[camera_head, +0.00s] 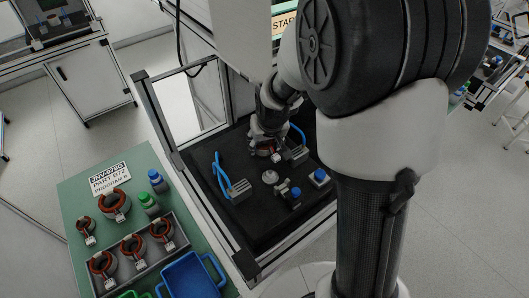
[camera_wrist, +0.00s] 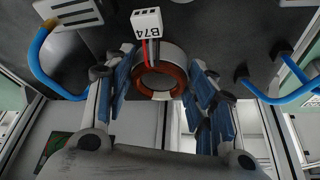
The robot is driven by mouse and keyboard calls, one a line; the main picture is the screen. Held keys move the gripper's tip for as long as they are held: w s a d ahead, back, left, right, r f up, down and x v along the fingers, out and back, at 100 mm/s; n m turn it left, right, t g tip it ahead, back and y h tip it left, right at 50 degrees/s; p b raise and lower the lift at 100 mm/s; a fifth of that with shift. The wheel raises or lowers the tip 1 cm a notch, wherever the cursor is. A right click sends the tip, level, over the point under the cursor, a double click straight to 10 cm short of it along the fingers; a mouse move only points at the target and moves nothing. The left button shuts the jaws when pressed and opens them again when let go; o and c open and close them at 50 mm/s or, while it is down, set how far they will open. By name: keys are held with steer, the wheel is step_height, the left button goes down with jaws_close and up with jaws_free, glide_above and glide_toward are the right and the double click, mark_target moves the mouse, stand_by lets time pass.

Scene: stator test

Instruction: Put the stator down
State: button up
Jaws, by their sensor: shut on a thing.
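The held stator is a grey ring with orange-brown copper windings, red and black leads and a white connector marked B74; the stator (camera_wrist: 181,76) shows between the blue finger pads in the wrist view. My gripper (camera_wrist: 157,88) is shut on it from both sides. In the head view my gripper (camera_head: 267,137) is over the back part of the black test plate (camera_head: 222,218), and the stator (camera_head: 264,151) shows just below the fingers, partly hidden. I cannot tell whether it touches the plate.
Clamp blocks with blue hoses (camera_head: 239,189) flank the spot, another (camera_head: 297,154) to the right. A round metal disc (camera_head: 270,177) and blue-topped parts (camera_head: 320,176) are in front. Left, a green table (camera_head: 75,187) carries several stators, a grey tray and a blue crate (camera_head: 190,278).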

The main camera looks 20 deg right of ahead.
mark_target(265, 147)
steer(key=shift+f+b, duration=0.5)
steer(key=shift+f, duration=1.1)
steer(key=shift+f, duration=0.2)
steer(key=o, duration=1.3)
steer(key=shift+o, duration=0.2)
